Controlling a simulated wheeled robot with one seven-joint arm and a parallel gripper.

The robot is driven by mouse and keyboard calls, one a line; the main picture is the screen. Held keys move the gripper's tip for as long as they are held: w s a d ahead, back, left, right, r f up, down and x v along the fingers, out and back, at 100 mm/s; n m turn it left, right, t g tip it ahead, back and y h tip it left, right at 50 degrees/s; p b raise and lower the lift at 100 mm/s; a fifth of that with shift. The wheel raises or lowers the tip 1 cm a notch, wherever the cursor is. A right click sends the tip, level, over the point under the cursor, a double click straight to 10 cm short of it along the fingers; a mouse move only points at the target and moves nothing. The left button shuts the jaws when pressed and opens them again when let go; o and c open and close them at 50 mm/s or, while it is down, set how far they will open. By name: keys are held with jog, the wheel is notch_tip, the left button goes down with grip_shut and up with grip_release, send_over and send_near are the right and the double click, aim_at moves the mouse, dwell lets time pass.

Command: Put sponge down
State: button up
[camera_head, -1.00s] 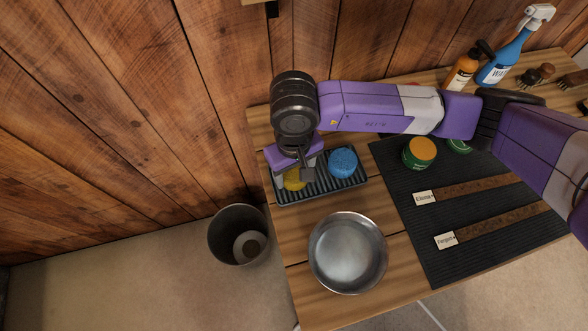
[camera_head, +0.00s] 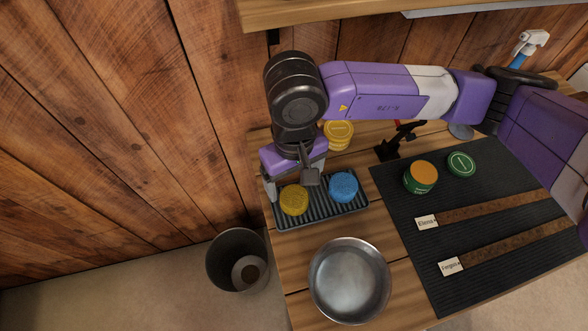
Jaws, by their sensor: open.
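A yellow sponge (camera_head: 294,200) lies at the left end of a dark ribbed tray (camera_head: 318,214) on the wooden table. A blue sponge (camera_head: 343,187) lies at the right end of the same tray. My gripper (camera_head: 291,182) is open and empty over the left part of the tray, just behind the yellow sponge in the picture. Its left finger shows at the tray's left edge; the other is partly hidden by the wrist parts. Whether a finger touches the yellow sponge cannot be told.
A metal bowl (camera_head: 349,281) stands in front of the tray. A black mat (camera_head: 440,280) on the right holds an open green tin (camera_head: 421,177), a green lid (camera_head: 461,164) and two labelled straps. Yellow tins (camera_head: 338,134) stand behind. A bin (camera_head: 237,261) is on the floor, left.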

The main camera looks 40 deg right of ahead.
aim_at(294, 196)
jog(key=shift+r, duration=2.25)
jog(key=shift+c, duration=0.4)
grip_shut()
